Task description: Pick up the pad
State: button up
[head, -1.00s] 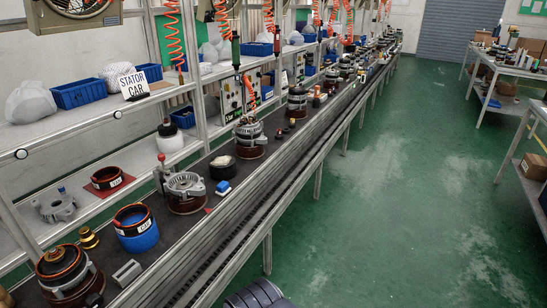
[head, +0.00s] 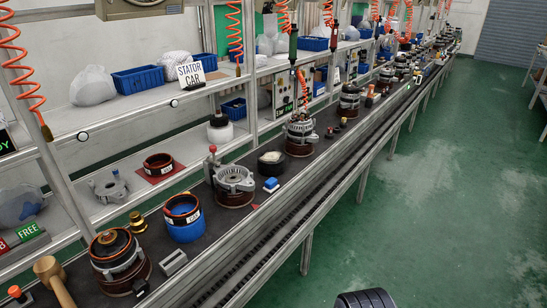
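Nothing in the head view is clearly marked as the pad. A small blue-and-white block (head: 271,185) lies on the dark bench top near the front rail. Just behind it is a round black dish (head: 272,169) with a whitish, pad-like content (head: 272,157). A flat dark red sheet (head: 148,174) lies under a brown ring on the shelf behind the bench. I cannot tell which of these is the pad. My gripper is not in view; only a dark ribbed part, apparently mine, shows at the bottom edge.
On the bench are alternator housings (head: 235,184), a blue container with a ring (head: 186,228), a brass piece (head: 138,222), a grey block (head: 173,263) and a wooden mallet (head: 53,280). Orange coiled hoses (head: 235,32) hang above. The green floor (head: 430,200) at right is clear.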

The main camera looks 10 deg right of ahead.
aim_at(271, 185)
jog(key=i+l+u, duration=0.1)
jog(key=i+l, duration=0.2)
jog(key=i, duration=0.25)
jog(key=i+l+u, duration=0.1)
jog(key=i+l, duration=0.3)
jog(key=i, duration=0.2)
jog(key=i+l+u, duration=0.1)
jog(key=i+l, duration=0.3)
jog(key=i, duration=0.15)
